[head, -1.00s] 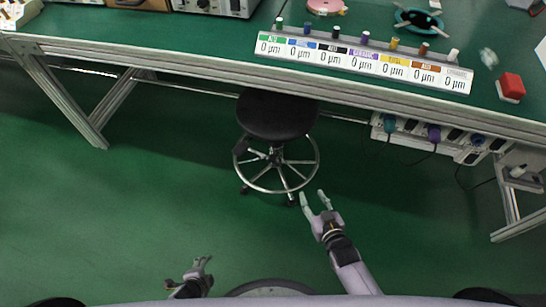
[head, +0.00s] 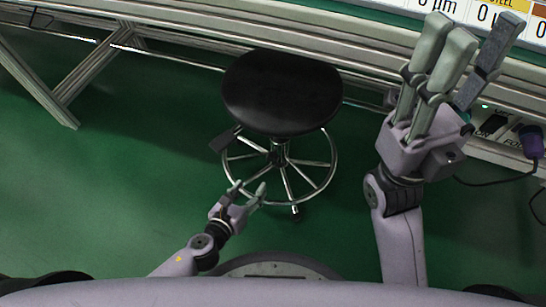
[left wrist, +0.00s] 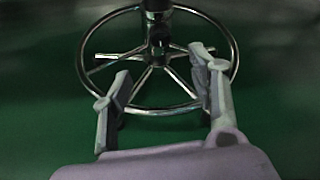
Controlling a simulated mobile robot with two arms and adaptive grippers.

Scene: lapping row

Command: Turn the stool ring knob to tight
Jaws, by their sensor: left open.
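The stool has a round black seat (head: 282,92) and a chrome foot ring (head: 333,165) with spokes around its central column. In the left wrist view the foot ring (left wrist: 86,75) and a dark hub piece on the column (left wrist: 160,36) show. I cannot tell clearly which part is the ring knob. My left gripper (head: 246,188) is open and empty at the near side of the ring; in the left wrist view its fingers (left wrist: 160,80) spread in front of the spokes and hub. My right gripper (head: 478,55) is raised at the right, fingers up, apart and empty, away from the stool.
The workbench frame (head: 190,42) runs behind the stool, with a leg at the left. My right gripper overlaps the bench edge. The green floor (head: 130,180) left of the stool is clear.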

